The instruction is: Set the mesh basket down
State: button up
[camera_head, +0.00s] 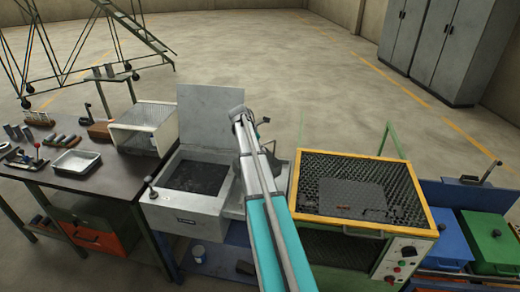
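A pale, white-rimmed box with mesh-like walls (132,138), which looks like the mesh basket, is at the right end of the dark workbench (110,176). It looks tilted, and I cannot tell whether it rests flat. My arm reaches away over the middle of the scene. My gripper (259,127) is at its far end, to the right of the box and apart from it. The arm's own links hide most of the gripper, so its fingers and anything between them do not show clearly.
A grey basin with a raised lid (208,112) stands between bench and arm. Right of the arm is a yellow-framed mesh-topped unit (430,215) with a grey plate (350,197) on it. Blue (447,240) and green (492,238) bins stand further right. A metal tray (76,162) lies on the bench.

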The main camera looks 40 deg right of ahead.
jog(key=shift+r, duration=0.15)
jog(key=p+v, duration=0.4)
jog(key=v, duration=0.1)
jog(key=shift+s+p, duration=0.1)
jog(key=shift+p, duration=0.25)
jog(key=p+v, duration=0.6)
jog(key=v, duration=0.1)
dwell(0.4)
jog(key=shift+a, duration=0.15)
dwell(0.7)
jog(key=s+a+m+t+y, duration=0.1)
jog(key=s+a+m, duration=0.5)
jog(key=a, duration=0.7)
jog(key=s+a+f+m+t+y, duration=0.1)
jog(key=s+a+m, duration=0.4)
jog(key=a, duration=0.8)
jog(key=s+a+f+m+t+y, duration=0.1)
jog(key=s+a+m+y, duration=0.1)
jog(key=s+a+m, duration=0.4)
jog(key=s+a, duration=0.4)
jog(key=a, duration=0.3)
jog(key=shift+s+m, duration=0.3)
jog(key=shift+s, duration=0.1)
